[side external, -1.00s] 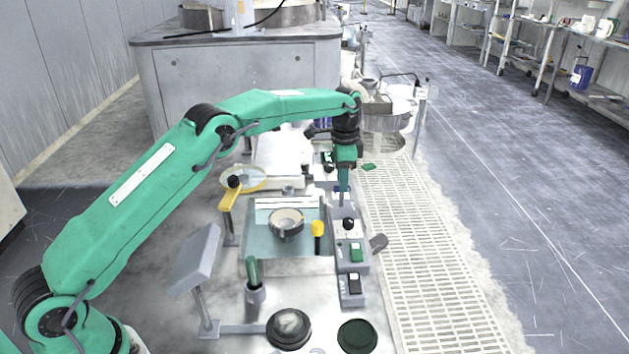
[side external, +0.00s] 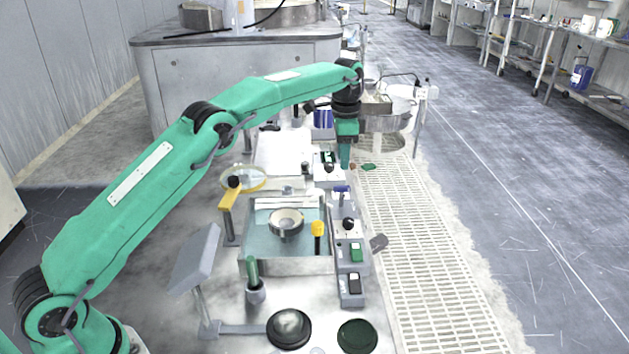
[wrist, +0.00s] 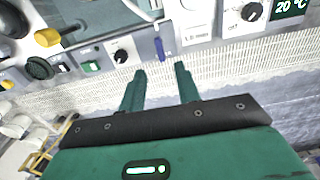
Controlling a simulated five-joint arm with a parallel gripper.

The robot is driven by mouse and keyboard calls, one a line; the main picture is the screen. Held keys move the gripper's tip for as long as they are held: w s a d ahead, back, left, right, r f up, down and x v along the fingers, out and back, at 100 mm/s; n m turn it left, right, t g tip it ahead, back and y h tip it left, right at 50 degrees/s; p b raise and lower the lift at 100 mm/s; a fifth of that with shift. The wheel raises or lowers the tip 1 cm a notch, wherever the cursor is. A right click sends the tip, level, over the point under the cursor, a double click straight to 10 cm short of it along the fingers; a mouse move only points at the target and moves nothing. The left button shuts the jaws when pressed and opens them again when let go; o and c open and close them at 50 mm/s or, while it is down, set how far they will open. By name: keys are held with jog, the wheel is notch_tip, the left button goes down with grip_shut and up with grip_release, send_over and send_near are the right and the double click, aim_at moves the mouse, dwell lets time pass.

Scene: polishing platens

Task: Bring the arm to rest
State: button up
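My gripper (side external: 345,166) points down above the right edge of the bench, in front of the extended green arm. In the wrist view its two green fingers (wrist: 159,70) stand apart with nothing between them. A small blue-handled lever (side external: 341,189) on a grey control box is just nearer the camera than the gripper. In the wrist view the blue lever (wrist: 160,48) lies beyond the fingertips, and I see a gap between them.
A grey tray (side external: 246,267) holds a ring. A yellow-topped post (side external: 318,228), control boxes with a black knob (side external: 348,224) and green switch (side external: 356,252), and a magnifier (side external: 243,178) stand around it. Floor grating (side external: 430,260) runs along the right.

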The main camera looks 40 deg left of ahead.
jog(key=shift+r, duration=0.1)
jog(key=s+a+r+n+t, duration=0.1)
jog(key=s+r+n+t, duration=0.3)
jog(key=s+r, duration=1.25)
jog(key=s+f+n, duration=0.2)
jog(key=s+f, duration=0.2)
jog(key=s, duration=0.8)
jog(key=s+a+f+n+t, duration=0.1)
jog(key=s+f+n, duration=0.2)
jog(key=s, duration=1)
jog(key=shift+s+f+t, duration=0.15)
jog(key=shift+f+t, duration=0.15)
jog(key=shift+f, duration=0.5)
